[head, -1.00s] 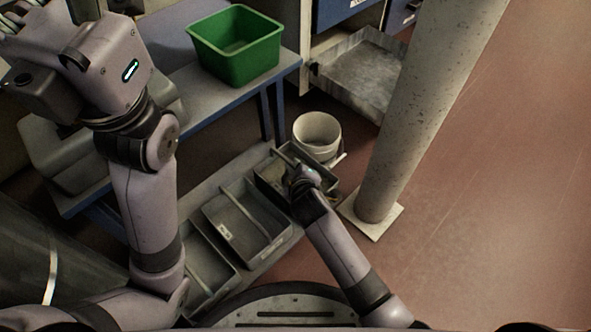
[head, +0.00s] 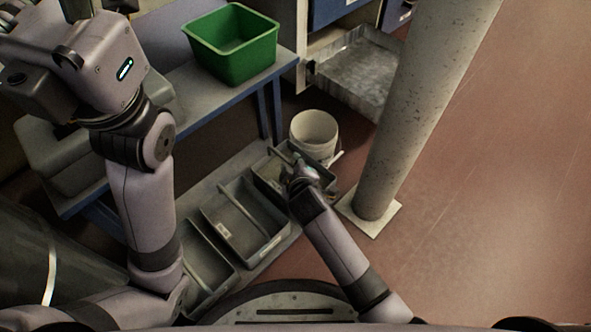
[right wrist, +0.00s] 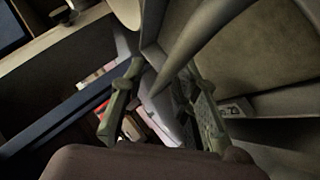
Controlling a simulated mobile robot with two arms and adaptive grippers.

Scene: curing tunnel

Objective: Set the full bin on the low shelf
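A grey bin (head: 265,180) stands at the far right end of a row of grey bins, close to the white bucket; something pale lies inside it, too small to name. My right gripper (head: 299,166) is down at this bin's right side, by a thin bar across it. In the right wrist view my right gripper's fingers (right wrist: 163,85) stand apart, with a grey bar and wall edge between them; contact is unclear. The low shelf (head: 205,178) runs under the blue-framed bench. My left arm is raised at left, its fingers out of the picture.
Other grey bins (head: 240,228) sit beside it on the low shelf. A green bin (head: 235,58) is on the bench top. A white bucket (head: 314,130) stands just behind, and a pillar (head: 405,120) rises to the right. The red floor beyond is clear.

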